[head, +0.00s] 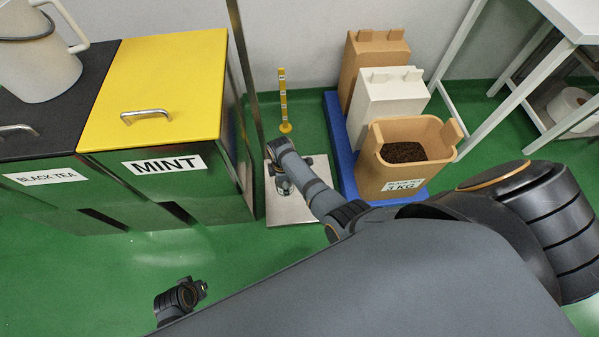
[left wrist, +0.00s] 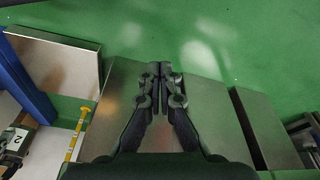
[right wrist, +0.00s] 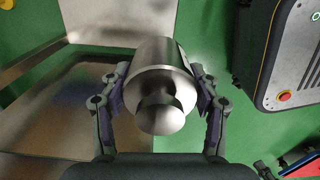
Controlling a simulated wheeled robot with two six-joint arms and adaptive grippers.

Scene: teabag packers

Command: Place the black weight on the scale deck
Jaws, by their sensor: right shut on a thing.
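The weight (right wrist: 157,88), a shiny metal-grey cylinder with a round knob in the right wrist view, is between the fingers of my right gripper (right wrist: 154,86). I see no black on it. The scale deck (head: 302,206), a flat steel plate, lies on the floor in the head view. My right arm reaches over its upper left part and hides some of it. I cannot tell whether the weight touches the deck. My left gripper (left wrist: 162,82) has its fingers together and empty, apart from the scale.
A yellow marked post (head: 284,100) stands behind the deck. The MINT cabinet (head: 165,85) is left of it. A blue pallet (head: 338,130) with several bins, including a tan bin of tea (head: 405,175), is to the right. Green floor is open in front of the cabinets.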

